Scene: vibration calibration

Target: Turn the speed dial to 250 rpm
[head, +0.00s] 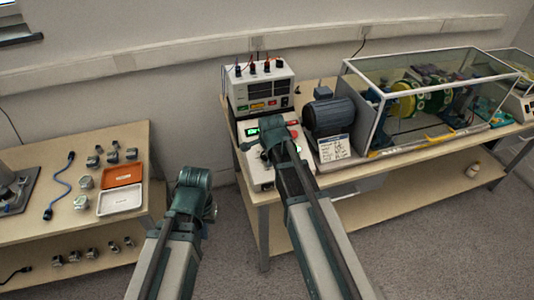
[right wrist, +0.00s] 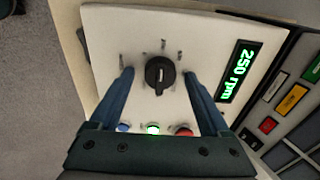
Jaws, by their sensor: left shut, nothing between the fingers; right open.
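The black speed dial (right wrist: 160,76) is on the white face of the control box (head: 253,160). Its pale pointer mark points toward the bottom of the right wrist view. The green display (right wrist: 236,72) beside it reads 250 rpm. My right gripper (right wrist: 158,80) is open, one finger on each side of the dial, with a visible gap to it on both sides. In the head view my right arm covers the dial and this gripper. My left gripper (head: 210,211) is shut and empty, over the gap between the tables; its fingertips are hard to make out.
A blue button (right wrist: 123,127), a lit green button (right wrist: 153,128) and a red button (right wrist: 184,131) sit below the dial. A power unit (head: 262,85) stands behind the box. A motor (head: 330,114) and a clear-walled enclosure (head: 440,90) stand to the right.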

